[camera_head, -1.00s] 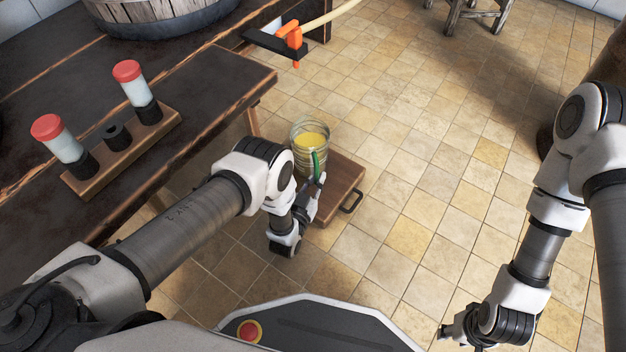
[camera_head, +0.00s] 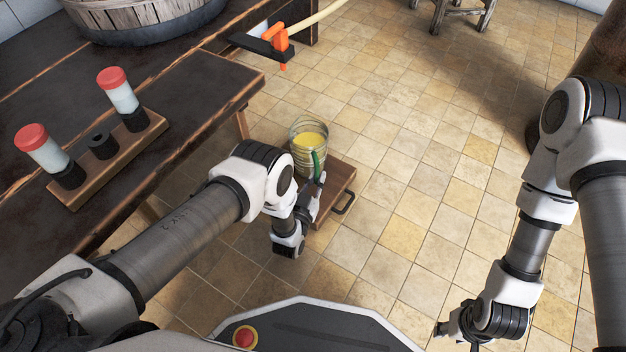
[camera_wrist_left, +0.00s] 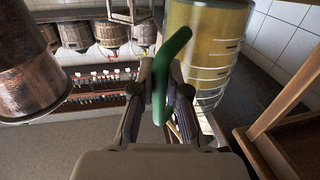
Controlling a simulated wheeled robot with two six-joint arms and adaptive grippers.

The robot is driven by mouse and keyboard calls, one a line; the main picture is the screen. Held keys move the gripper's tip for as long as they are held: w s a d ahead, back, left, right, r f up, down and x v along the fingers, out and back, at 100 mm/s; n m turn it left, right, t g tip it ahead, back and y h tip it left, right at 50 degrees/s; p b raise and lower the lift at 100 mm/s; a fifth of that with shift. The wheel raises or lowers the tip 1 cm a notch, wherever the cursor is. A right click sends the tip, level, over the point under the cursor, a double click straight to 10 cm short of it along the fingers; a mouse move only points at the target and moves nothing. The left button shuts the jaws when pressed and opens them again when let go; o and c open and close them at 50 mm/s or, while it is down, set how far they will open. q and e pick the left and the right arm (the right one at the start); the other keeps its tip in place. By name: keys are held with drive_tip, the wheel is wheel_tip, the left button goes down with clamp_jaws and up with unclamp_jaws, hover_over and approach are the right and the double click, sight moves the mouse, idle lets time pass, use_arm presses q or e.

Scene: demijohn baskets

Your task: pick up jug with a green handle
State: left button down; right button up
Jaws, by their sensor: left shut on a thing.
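The jug (camera_head: 307,139) is clear ribbed glass with yellow liquid inside and a green handle (camera_head: 317,160). It is upright, at the wooden board with a black handle. My left gripper (camera_head: 319,182) is shut on the green handle. In the left wrist view the handle (camera_wrist_left: 165,75) stands between the two fingers of my left gripper (camera_wrist_left: 163,95), with the jug (camera_wrist_left: 215,45) just behind. Whether the jug's base touches the board is hidden. My right gripper (camera_head: 447,330) is low at the bottom right, far from the jug; its fingers are too small to judge.
The wooden board (camera_head: 338,183) has a black pull handle (camera_head: 344,204). A dark table (camera_head: 190,95) on the left holds a rack (camera_head: 110,158) with red-capped tubes. An orange clamp (camera_head: 280,42) sits at the table's far end. The tiled floor (camera_head: 440,190) to the right is clear.

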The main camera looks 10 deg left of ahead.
use_arm(q)
drive_tip(key=shift+w+d+r+b, duration=0.2)
drive_tip(key=shift+w+d, duration=0.15)
drive_tip(key=shift+d, duration=0.35)
drive_tip(key=shift+w+d+r+b, duration=0.15)
drive_tip(key=shift+w+d, duration=0.2)
drive_tip(key=shift+d, duration=0.35)
drive_tip(key=shift+w+d+r+b, duration=0.1)
drive_tip(key=shift+w+d+r, duration=0.2)
drive_tip(key=shift+d, duration=0.4)
